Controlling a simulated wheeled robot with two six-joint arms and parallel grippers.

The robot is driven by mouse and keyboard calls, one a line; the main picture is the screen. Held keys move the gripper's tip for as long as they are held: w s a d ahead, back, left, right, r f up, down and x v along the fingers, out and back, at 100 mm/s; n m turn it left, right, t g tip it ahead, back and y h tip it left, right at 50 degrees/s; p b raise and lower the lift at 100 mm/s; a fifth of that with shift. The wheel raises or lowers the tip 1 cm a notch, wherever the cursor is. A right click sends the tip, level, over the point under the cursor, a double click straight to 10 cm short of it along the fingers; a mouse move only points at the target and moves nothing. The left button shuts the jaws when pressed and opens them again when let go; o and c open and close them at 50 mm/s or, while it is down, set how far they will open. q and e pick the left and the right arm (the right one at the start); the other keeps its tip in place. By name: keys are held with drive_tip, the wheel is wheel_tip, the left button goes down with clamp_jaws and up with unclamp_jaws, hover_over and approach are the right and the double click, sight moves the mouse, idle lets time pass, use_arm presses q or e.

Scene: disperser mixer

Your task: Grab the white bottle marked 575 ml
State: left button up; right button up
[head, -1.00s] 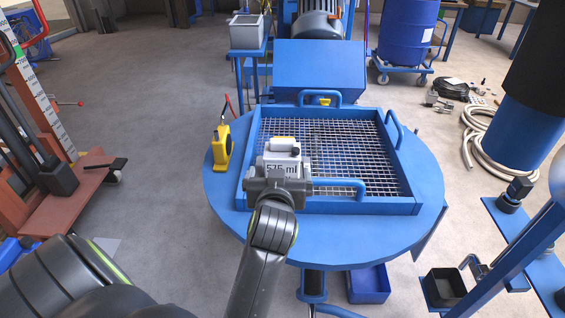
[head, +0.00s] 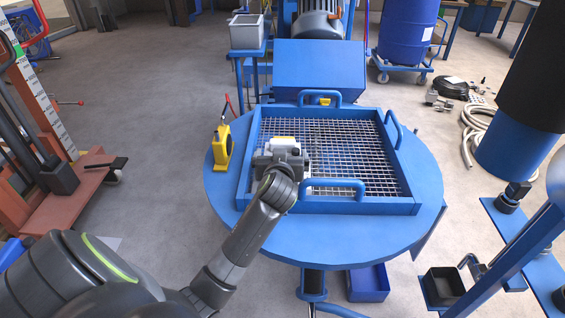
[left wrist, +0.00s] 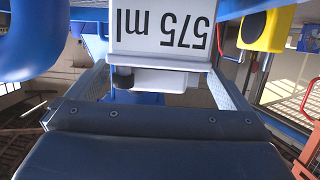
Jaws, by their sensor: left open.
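The white bottle (head: 284,143) stands over the wire grid of the blue tray, partly hidden behind my left gripper (head: 281,163) in the head view. In the left wrist view the bottle (left wrist: 160,30) appears upside down, with its black "575 ml" label facing the camera. The open fingers of my left gripper (left wrist: 160,82) lie to either side of the bottle, with a gap visible on both sides. My right gripper is out of sight.
The blue tray (head: 408,206) has raised walls and loop handles (head: 333,184); one handle is just right of my left gripper. A yellow device (head: 222,147) stands left of the tray on the round blue table (head: 330,250). Most of the grid is clear.

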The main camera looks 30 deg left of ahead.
use_arm(q)
drive_tip(key=shift+x, duration=2.1)
drive_tip(key=shift+d+f, duration=0.1)
drive_tip(key=shift+f, duration=0.05)
drive_tip(key=shift+c, duration=0.3)
drive_tip(key=c, duration=0.8)
